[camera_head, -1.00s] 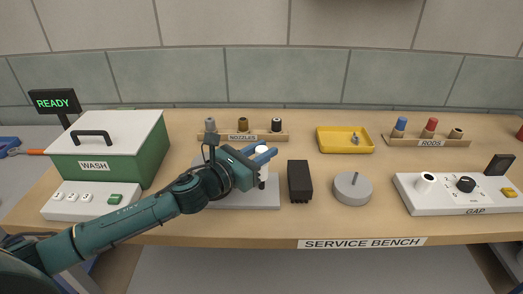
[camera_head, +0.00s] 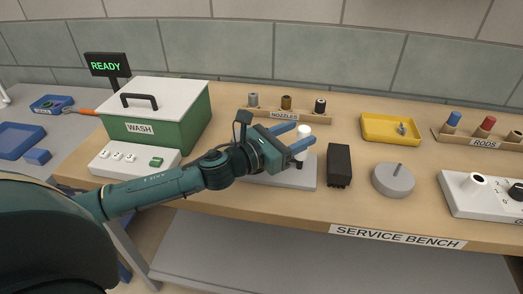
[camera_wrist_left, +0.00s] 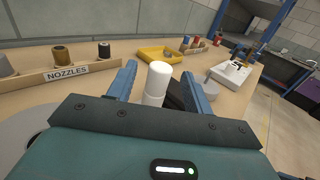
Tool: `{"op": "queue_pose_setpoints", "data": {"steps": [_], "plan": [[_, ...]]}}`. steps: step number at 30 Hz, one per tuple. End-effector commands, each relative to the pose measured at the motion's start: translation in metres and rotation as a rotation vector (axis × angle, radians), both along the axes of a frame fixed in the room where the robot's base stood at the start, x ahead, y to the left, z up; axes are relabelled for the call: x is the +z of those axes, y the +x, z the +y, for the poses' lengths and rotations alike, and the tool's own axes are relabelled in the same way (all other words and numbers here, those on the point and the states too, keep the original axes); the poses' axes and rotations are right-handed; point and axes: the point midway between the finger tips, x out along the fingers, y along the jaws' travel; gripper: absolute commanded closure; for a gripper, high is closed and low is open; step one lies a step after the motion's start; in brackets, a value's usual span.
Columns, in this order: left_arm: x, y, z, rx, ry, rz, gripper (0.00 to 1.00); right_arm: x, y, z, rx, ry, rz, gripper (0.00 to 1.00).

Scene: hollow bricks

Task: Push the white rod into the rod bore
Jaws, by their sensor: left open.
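A white rod (camera_head: 304,131) stands upright over the light grey base plate (camera_head: 300,180) on the bench. In the left wrist view the white rod (camera_wrist_left: 158,78) rises between the fingers, with a wider white section under it. My left gripper (camera_head: 301,135) is open, one blue finger on each side of the rod; the wrist view shows the gripper (camera_wrist_left: 160,72) with a gap to the rod on both sides. A small black part shows below the rod in the head view. The rod bore cannot be made out. My right gripper is not in view.
A black block (camera_head: 339,165) and a round grey piece (camera_head: 394,180) stand right of the plate. The nozzle rack (camera_head: 268,115) is behind, the yellow tray (camera_head: 375,137) farther right. The green wash box (camera_head: 185,122) stands left. Bare bench lies in front.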

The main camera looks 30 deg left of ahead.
Motion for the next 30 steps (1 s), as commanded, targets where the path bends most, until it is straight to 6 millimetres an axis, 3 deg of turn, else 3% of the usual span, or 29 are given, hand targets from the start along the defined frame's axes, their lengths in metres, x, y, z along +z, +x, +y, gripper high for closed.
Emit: {"op": "queue_pose_setpoints", "data": {"steps": [3,12,21,30], "plan": [[-0.005,-0.026,0.014,-0.001,0.005,0.003,0.49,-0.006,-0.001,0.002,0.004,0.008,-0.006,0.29],[-0.005,-0.069,0.037,-0.001,0.004,0.003,0.49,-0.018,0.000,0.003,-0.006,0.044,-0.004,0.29],[-0.002,-0.088,0.048,0.000,-0.001,0.003,0.49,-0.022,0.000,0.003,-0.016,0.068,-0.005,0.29],[0.000,-0.091,0.050,0.000,0.001,0.000,0.49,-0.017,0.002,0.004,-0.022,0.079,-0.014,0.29]]}}
